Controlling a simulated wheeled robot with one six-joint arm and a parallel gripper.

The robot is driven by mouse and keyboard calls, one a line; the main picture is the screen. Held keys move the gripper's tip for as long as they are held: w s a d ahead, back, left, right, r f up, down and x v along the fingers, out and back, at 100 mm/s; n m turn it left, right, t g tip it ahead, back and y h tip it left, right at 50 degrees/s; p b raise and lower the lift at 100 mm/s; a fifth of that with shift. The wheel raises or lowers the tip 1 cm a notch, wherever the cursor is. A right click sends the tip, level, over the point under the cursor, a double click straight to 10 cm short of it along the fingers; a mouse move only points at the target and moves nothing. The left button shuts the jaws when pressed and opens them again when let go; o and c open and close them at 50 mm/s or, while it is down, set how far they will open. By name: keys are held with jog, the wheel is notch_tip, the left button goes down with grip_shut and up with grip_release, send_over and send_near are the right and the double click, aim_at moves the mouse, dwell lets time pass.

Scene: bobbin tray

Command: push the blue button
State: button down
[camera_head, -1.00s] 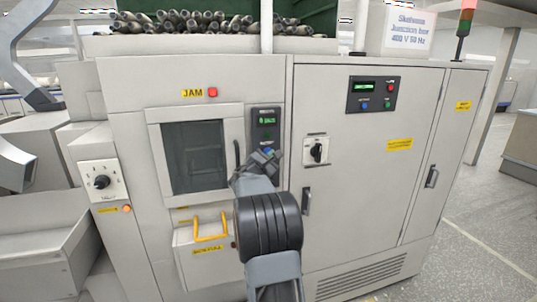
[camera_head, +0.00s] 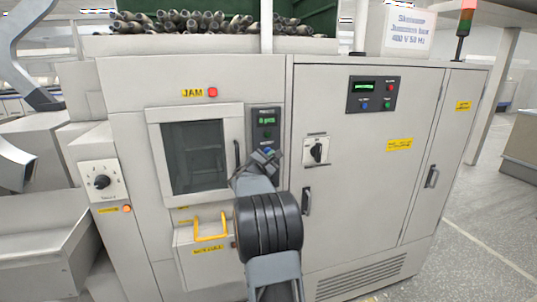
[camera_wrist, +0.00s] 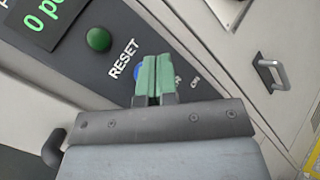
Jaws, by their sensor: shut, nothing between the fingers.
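The blue button (camera_wrist: 139,71) shows as a small blue sliver beside the word RESET in the wrist view. Most of it is hidden behind my fingertips. My gripper (camera_wrist: 153,76) is shut, its two green fingers together and empty, with the tips over the button. I cannot tell whether they touch it. In the head view my gripper (camera_head: 265,157) is at the lower end of the narrow dark panel (camera_head: 265,119) and hides the button there.
A green button (camera_wrist: 98,39) and a lit display (camera_wrist: 43,17) sit on the same panel. A second panel (camera_head: 372,95) on the right has more buttons, one of them blue. A windowed door with a handle (camera_head: 237,154) is left of my gripper.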

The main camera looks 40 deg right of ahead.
jog(key=shift+w+d, duration=0.1)
jog(key=shift+w, duration=0.05)
dwell(0.4)
jog(key=shift+w+d, duration=0.1)
jog(key=shift+w, duration=0.15)
jog(key=shift+w+d, duration=0.25)
jog(key=shift+w, duration=0.15)
dwell(1.0)
jog(key=shift+s+a+b, duration=0.1)
jog(key=shift+s+b, duration=0.05)
jog(key=shift+b, duration=0.25)
jog(key=shift+s+a+b, duration=0.35)
jog(key=shift+s+b, duration=0.3)
jog(key=shift+b, duration=0.05)
jog(key=shift+s+a+b, duration=0.4)
jog(key=shift+s+b, duration=0.3)
jog(key=shift+s, duration=0.05)
jog(key=shift+s+a+b, duration=0.4)
jog(key=shift+s+b, duration=0.25)
jog(key=shift+s, duration=0.05)
jog(key=shift+s+a+b, duration=0.4)
jog(key=shift+s+b, duration=0.3)
jog(key=shift+s, duration=0.05)
